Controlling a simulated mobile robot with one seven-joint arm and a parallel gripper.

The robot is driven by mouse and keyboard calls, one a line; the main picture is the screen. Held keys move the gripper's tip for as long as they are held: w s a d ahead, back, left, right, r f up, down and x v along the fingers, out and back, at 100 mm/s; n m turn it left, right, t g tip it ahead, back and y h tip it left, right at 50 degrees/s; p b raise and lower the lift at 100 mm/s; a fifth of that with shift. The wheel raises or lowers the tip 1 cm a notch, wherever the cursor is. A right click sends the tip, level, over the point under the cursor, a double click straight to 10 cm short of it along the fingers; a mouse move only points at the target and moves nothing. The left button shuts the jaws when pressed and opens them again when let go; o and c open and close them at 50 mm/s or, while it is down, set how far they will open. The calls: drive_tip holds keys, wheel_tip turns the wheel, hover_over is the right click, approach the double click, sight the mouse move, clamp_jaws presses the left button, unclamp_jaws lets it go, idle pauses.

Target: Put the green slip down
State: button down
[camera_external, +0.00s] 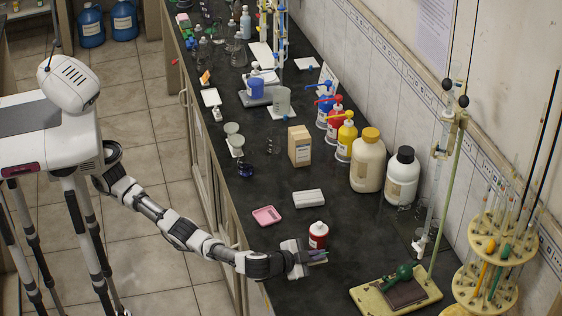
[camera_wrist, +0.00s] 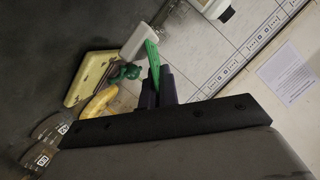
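My gripper (camera_external: 308,257) is over the near part of the black bench, beside a red bottle with a white cap. In the wrist view its dark fingers (camera_wrist: 157,86) are close together around a narrow green slip (camera_wrist: 152,56), which sticks out past the fingertips. The slip looks clear of any surface. In the external view only a small greenish bit (camera_external: 319,254) shows at the fingertips; the rest is hidden or too small to tell.
The red bottle (camera_external: 318,236) stands close to my gripper. A pink tray (camera_external: 267,215) and a white block (camera_external: 308,198) lie farther back. A yellowish stand base (camera_external: 372,299) with a green bulb (camera_external: 404,271) is to the right. Bare bench (camera_external: 345,225) lies between.

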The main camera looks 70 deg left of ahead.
drive_tip(key=shift+f+p, duration=0.4)
drive_tip(key=shift+f, duration=4.4)
drive_tip(key=c, duration=1.7)
unclamp_jaws()
drive_tip(key=shift+r, duration=0.1)
